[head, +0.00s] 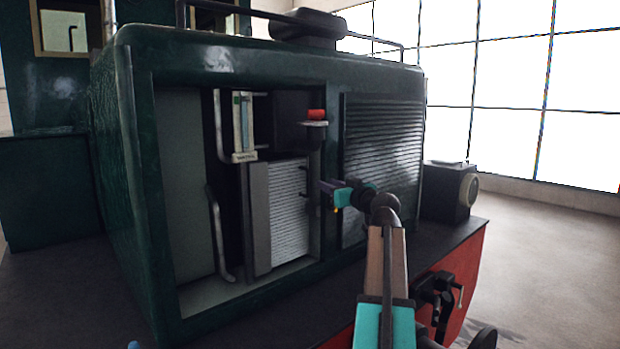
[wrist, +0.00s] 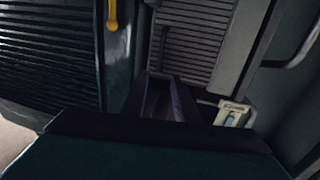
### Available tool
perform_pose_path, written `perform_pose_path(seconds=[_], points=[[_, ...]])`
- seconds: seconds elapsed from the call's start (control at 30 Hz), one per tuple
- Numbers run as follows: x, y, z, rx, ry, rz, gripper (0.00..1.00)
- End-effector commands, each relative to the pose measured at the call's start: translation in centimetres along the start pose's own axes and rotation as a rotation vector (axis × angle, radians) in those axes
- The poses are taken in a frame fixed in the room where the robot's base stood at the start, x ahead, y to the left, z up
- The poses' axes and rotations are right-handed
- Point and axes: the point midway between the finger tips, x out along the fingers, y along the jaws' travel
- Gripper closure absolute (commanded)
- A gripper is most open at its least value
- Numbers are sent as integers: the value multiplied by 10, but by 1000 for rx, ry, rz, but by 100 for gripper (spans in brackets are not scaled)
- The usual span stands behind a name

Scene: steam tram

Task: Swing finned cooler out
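The finned cooler (head: 290,212) is a pale ribbed panel with a grey side frame. It stands upright inside the open bay of the green tram body, and its ribs also show in the wrist view (wrist: 187,50). A small dark handle (head: 305,196) sticks out near its right edge. My gripper (head: 327,188) is in front of the bay's right post, just right of the cooler. In the wrist view the dark fingers (wrist: 162,101) are apart with a gap between them, below the cooler's ribs. I see nothing clearly held.
A louvred panel (head: 382,165) lies right of the bay. A red-capped part (head: 316,116) sits above the cooler, and a gauge-like column (head: 243,125) and pale pipe (head: 218,235) stand to its left. A yellow handle (wrist: 113,14) is on the post. A dark lamp box (head: 450,190) stands farther right.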

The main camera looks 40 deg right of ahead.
Motion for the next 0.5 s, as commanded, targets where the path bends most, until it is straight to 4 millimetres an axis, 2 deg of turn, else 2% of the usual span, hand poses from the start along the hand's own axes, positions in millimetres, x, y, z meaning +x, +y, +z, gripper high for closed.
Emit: perform_pose_path(seconds=[0.27,0.5], points=[[10,2,-1,1,-1,1,72],[36,3,-2,1,-1,1,72]])
